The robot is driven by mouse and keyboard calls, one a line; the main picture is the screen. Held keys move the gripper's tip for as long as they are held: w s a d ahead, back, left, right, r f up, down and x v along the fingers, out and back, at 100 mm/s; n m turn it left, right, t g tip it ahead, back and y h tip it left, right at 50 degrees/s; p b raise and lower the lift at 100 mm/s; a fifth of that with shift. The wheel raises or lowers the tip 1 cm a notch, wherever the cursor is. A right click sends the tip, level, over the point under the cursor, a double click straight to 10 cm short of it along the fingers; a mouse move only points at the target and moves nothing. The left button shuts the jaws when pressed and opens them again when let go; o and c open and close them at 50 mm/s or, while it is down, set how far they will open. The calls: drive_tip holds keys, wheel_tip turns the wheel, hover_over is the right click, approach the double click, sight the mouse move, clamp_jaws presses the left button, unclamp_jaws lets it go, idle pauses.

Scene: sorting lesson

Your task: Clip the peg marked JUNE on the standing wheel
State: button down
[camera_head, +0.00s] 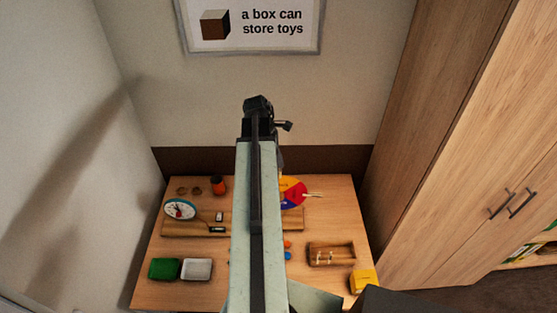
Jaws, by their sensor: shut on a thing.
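The standing wheel (293,191), with yellow, red and blue parts, is at the back of the table, right of my arm. My arm covers its left side. A small pale piece (313,195) shows at its right edge; I cannot tell whether it is a peg. A wooden tray (344,257) at right holds small pale pieces that look like pegs. No JUNE marking can be read. My arm runs up the middle of the view to a black joint. My gripper's fingers and anything between them are hidden.
The wooden table (225,294) also bears a clock (180,209), an orange-red cup (218,185), a green tray (164,269), a white tray (197,269) and a yellow box (362,281). A tall cupboard (470,150) stands at right. My arm hides the table's middle.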

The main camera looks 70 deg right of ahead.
drive_tip(key=shift+f+b, duration=0.75)
drive_tip(key=shift+f, duration=0.05)
drive_tip(key=c, duration=1.5)
unclamp_jaws()
drive_tip(key=p+v, duration=0.7)
drive_tip(key=v, duration=0.1)
drive_tip(key=shift+s+p, duration=0.15)
drive_tip(key=shift+p, duration=0.15)
